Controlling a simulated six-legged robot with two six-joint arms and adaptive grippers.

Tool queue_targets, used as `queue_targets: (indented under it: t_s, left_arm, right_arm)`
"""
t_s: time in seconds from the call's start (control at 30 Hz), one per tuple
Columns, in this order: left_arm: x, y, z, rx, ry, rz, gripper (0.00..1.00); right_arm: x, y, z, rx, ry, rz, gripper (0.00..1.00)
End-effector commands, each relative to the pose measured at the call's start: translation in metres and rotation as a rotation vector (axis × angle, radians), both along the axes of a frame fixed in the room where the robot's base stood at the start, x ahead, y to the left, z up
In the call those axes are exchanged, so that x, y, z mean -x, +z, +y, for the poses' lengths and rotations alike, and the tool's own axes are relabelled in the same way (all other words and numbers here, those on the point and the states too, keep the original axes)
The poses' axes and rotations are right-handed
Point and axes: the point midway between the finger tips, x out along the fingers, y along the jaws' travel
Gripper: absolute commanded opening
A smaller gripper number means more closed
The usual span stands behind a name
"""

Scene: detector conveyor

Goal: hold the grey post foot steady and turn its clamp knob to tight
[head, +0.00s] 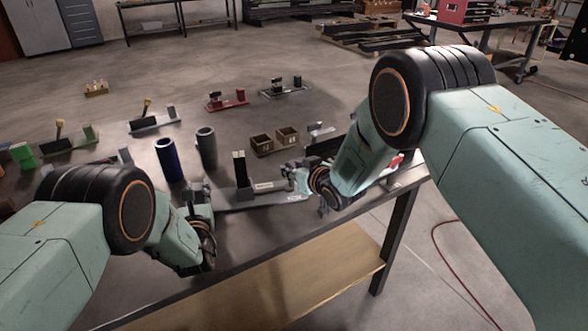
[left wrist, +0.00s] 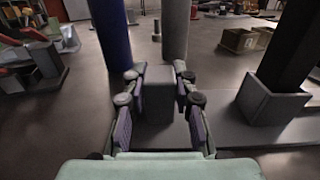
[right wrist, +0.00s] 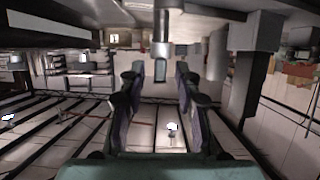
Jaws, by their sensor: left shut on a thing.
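The grey post foot (head: 245,194) lies near the table's front edge, a long low base with a socket holding a dark upright post (head: 239,165). My left gripper (head: 207,207) is at its left end. In the left wrist view, my left gripper (left wrist: 158,90) is shut on a grey upright block (left wrist: 158,96) of the foot; the socket and post stand to the right. My right gripper (head: 301,178) is at the foot's right end. In the right wrist view, its fingers (right wrist: 156,78) are apart, with a small grey cylindrical knob (right wrist: 161,47) at their tips. Contact cannot be told.
A blue cylinder (head: 168,160) and a grey cylinder (head: 207,147) stand behind my left gripper. Two small brown bins (head: 262,145) stand behind the post. A red-based fixture (head: 228,104) and other fixtures lie further back. My right arm hides the table's right part.

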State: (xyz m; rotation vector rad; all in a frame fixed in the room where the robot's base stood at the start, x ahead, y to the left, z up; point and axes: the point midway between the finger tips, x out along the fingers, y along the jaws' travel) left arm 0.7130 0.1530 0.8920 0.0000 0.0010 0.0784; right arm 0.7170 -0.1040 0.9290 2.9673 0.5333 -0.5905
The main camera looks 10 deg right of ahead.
Motion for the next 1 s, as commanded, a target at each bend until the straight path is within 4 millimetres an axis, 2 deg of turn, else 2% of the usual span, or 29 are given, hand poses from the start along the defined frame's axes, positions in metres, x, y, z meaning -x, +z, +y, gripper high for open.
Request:
queue_targets:
  t_s: [0.2,0.57,1.0]
  left_arm:
    - [0.0000,-0.0002,0.0001,0.000,0.000,0.001,0.00]
    - [0.0000,-0.0001,0.0002,0.000,0.000,0.000,0.00]
    - [-0.0001,-0.0001,0.0002,0.000,0.001,0.000,0.00]
  right_arm:
    - [0.0000,0.0001,0.0002,0.000,0.000,0.000,0.31]
    - [0.0000,0.0003,0.0001,0.000,0.000,0.000,0.01]
    - [0.0000,0.0005,0.0010,-0.001,-0.017,-0.001,0.00]
